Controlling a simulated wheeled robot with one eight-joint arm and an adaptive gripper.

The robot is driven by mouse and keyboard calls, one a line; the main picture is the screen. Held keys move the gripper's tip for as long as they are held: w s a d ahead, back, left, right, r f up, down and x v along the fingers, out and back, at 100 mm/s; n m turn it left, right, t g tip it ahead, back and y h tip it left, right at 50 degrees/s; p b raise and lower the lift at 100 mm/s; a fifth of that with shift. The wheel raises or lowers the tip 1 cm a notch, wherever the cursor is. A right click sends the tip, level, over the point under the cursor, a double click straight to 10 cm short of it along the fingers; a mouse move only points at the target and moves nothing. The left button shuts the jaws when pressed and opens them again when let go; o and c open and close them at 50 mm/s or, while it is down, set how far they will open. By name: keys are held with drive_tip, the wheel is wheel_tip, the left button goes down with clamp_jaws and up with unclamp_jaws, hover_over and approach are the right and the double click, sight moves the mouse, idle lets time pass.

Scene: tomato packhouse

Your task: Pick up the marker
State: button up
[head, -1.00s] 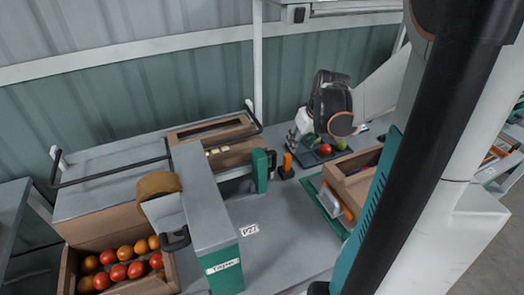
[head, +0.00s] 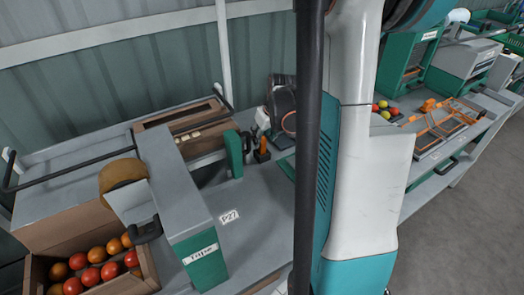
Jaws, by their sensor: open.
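I cannot make out a marker for certain in the head view. My gripper (head: 252,138) is at the back of the bench, small and partly hidden behind my own column. It is open, and I see nothing held in it. Just below it, a small orange item (head: 262,144) stands upright on a dark base beside a green post. I cannot tell what this item is. The bench area right of the gripper is covered by my column.
A wooden crate (head: 146,275) of tomatoes is at front left. A brown box (head: 180,122) lies behind. The grey bench near the P27 label (head: 230,216) is clear. Another bench at right holds an orange frame (head: 443,125).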

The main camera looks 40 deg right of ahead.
drive_tip(key=shift+b+x, duration=0.3)
drive_tip(key=shift+x, duration=0.95)
drive_tip(key=shift+r, duration=0.1)
clamp_jaws()
wheel_tip(320, 180, up, 25)
drive_tip(key=p, duration=1.1)
